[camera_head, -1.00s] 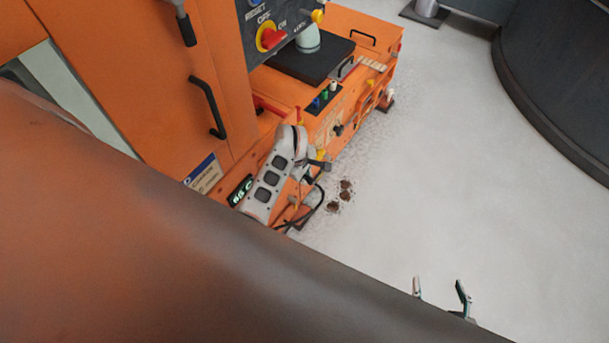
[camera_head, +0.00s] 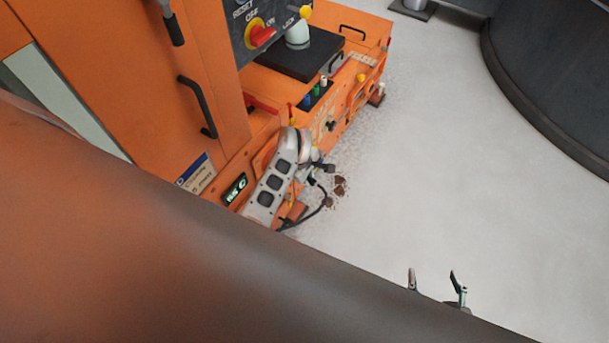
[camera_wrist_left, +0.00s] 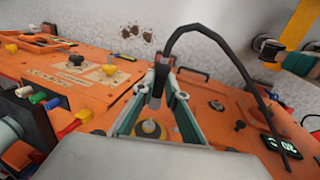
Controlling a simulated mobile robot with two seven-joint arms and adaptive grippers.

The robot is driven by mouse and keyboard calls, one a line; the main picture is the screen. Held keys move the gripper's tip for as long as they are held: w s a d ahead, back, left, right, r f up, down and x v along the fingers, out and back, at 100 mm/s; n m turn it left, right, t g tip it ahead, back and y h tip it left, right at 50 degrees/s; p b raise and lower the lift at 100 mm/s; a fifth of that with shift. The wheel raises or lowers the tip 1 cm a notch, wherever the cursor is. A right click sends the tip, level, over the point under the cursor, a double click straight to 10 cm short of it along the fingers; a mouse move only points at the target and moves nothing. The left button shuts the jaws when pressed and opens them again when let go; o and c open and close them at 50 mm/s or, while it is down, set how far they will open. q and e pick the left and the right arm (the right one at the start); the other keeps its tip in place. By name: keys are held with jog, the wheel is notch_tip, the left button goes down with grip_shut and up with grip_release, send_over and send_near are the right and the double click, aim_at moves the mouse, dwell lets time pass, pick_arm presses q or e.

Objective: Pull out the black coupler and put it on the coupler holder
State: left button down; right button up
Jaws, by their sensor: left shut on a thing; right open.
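The black coupler (camera_wrist_left: 157,82) is between the fingers of my left gripper (camera_wrist_left: 160,78) in the left wrist view. A black hose (camera_wrist_left: 216,38) arcs from it to the right. The coupler looks raised above a round yellow-and-grey fitting (camera_wrist_left: 150,128) on the orange panel; I cannot tell the exact gap. In the head view my left gripper (camera_head: 320,169) is small beside the machine's edge, with the hose (camera_head: 322,203) hanging below. My right gripper (camera_head: 433,283) is open and empty over the floor. I cannot identify the coupler holder with certainty.
The orange machine (camera_head: 336,130) carries knobs, handles and coloured plugs (camera_head: 317,90). A green-lit display (camera_wrist_left: 282,146) sits on its panel. A large dark curved body (camera_head: 550,80) stands beyond.

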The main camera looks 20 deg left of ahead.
pick_arm(q)
jog(key=shift+d, duration=0.35)
jog(key=shift+s+d, duration=0.1)
jog(key=shift+d, duration=0.05)
